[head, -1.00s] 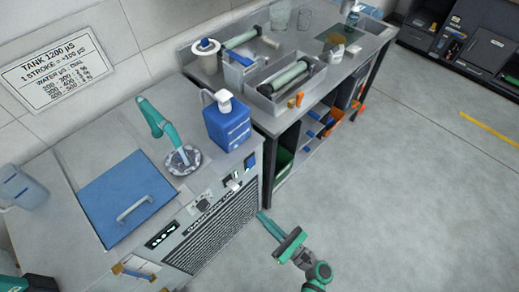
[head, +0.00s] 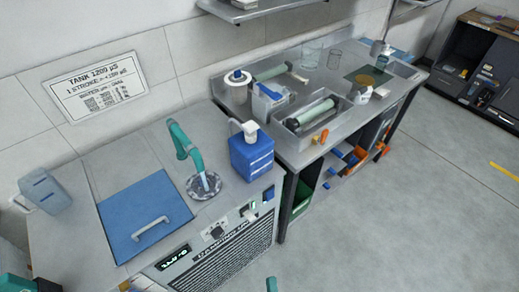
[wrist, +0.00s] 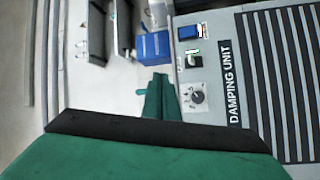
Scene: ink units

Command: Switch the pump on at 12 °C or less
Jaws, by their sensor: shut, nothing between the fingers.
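The damping unit (head: 222,262) stands front left, with a lettered, slatted front that also shows in the wrist view (wrist: 232,80). Its lit display (head: 172,258) is too small to read surely. Right of it are a round dial (head: 215,233), a pale switch with a green patch (head: 249,211) and a blue switch (head: 268,194). In the wrist view the dial (wrist: 198,96), the green-marked switch (wrist: 194,60) and the blue switch (wrist: 187,32) line up. My gripper (wrist: 158,98) is shut and empty, apart from the panel. Only its teal tip (head: 271,285) shows in the head view.
A blue lid (head: 145,205) with a handle, a teal tap (head: 187,145) and a blue pump bottle (head: 251,155) are on the unit's top. A sign (head: 97,87) hangs behind. A steel bench (head: 300,160) stands to the right. The floor (head: 400,220) in front is clear.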

